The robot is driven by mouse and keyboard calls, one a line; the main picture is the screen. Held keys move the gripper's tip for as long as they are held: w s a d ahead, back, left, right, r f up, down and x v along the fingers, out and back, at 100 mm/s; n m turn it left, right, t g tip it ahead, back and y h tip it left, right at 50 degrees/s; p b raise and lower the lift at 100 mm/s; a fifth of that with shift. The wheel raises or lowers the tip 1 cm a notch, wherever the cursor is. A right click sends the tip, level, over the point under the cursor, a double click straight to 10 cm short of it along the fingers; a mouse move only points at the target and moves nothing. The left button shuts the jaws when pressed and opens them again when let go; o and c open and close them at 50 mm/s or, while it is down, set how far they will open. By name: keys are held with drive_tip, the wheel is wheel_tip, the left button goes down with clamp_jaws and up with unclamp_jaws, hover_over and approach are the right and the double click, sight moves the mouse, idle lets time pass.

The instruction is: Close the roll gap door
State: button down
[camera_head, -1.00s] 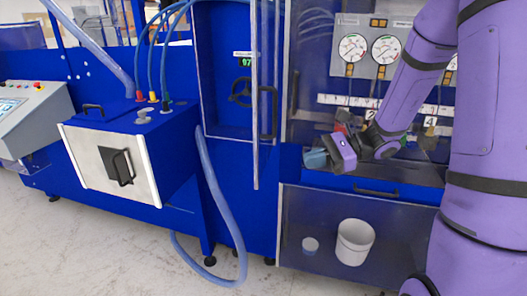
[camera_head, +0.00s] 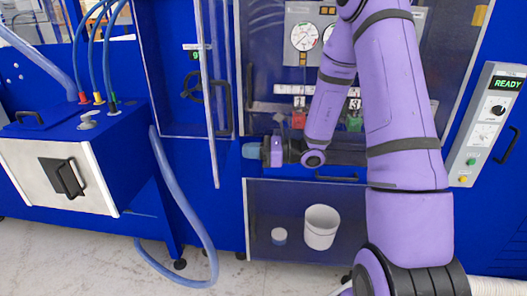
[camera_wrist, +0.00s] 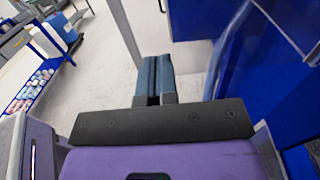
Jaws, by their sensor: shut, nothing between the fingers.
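The roll gap door appears to be the clear panel with a pale upright edge (camera_head: 207,95), in front of the blue bay with a handwheel (camera_head: 193,86). It seems to stand out from the bay, but its exact angle is hard to tell. A dark handle (camera_head: 226,108) shows right of this edge. My gripper (camera_head: 250,150) points left, just right of the pale edge's lower part, apparently apart from it. In the wrist view its blue-grey fingers (camera_wrist: 153,78) are together and empty. A pale post (camera_wrist: 126,35) passes to their left there; a blue frame is at right.
A clear cover with gauges (camera_head: 304,37) is behind my arm. A lower clear panel (camera_head: 268,205) has a white bucket (camera_head: 320,228) behind it. A blue hose (camera_head: 185,205) hangs at left. A control panel (camera_head: 488,120) reading READY is at right.

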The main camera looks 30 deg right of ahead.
sight(218, 150)
drive_tip(key=x, duration=0.6)
drive_tip(key=shift+w+a, duration=0.2)
drive_tip(key=shift+a, duration=0.1)
